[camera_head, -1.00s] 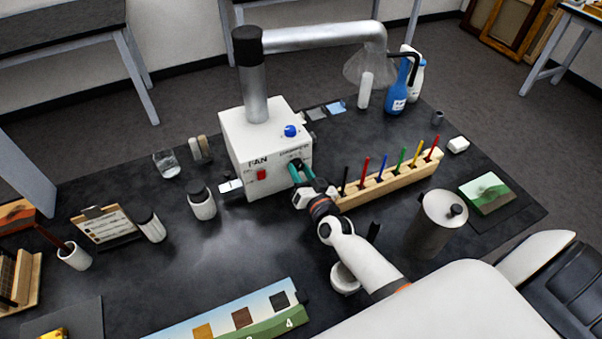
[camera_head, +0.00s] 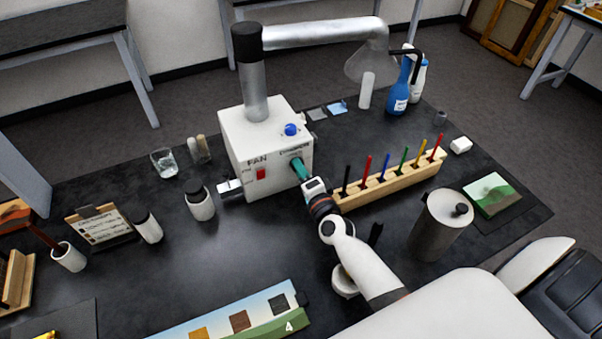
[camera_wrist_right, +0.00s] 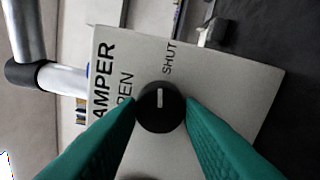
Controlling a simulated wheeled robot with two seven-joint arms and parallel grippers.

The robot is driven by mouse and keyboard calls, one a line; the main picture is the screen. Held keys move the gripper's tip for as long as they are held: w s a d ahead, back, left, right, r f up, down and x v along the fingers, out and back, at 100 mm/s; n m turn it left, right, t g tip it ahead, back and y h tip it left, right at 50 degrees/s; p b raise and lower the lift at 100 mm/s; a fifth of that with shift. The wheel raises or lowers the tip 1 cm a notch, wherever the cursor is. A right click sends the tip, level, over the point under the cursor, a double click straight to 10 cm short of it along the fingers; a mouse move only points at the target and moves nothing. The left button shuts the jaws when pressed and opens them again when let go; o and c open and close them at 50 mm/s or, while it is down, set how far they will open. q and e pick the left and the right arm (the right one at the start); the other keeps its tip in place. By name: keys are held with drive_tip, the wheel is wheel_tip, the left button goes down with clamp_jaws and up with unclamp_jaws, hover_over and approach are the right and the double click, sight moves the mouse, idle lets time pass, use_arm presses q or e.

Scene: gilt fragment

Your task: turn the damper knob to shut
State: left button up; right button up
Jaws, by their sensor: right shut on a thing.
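The white fan box (camera_head: 238,172) stands on the dark bench, with FAN and DAMPER lettering on its front. My right gripper (camera_head: 297,166) is at the right part of that front and hides the damper knob in the head view. In the right wrist view the round black damper knob (camera_wrist_right: 160,116) sits between the two teal fingers of the right gripper (camera_wrist_right: 161,103), which are shut on its sides. The knob's white mark stands upright there. The SHUT label (camera_wrist_right: 172,57) is above it, slightly right; the OPEN label (camera_wrist_right: 125,88) is to its left. My left gripper is not in view.
A red switch (camera_head: 261,174) is on the box front and a blue knob (camera_head: 291,130) on top. A wooden rack (camera_head: 395,182) of coloured sticks stands close right of my right gripper. A grey canister (camera_head: 430,235) is farther right.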

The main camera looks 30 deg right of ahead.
drive_tip(key=shift+m, duration=1.2)
drive_tip(key=o, duration=1)
drive_tip(key=s+b, duration=0.1)
drive_tip(key=s, duration=0.3)
drive_tip(key=s+b, duration=0.1)
drive_tip(key=s, duration=0.3)
drive_tip(key=s+b, duration=0.1)
drive_tip(key=s, duration=0.3)
drive_tip(key=shift+a, duration=0.35)
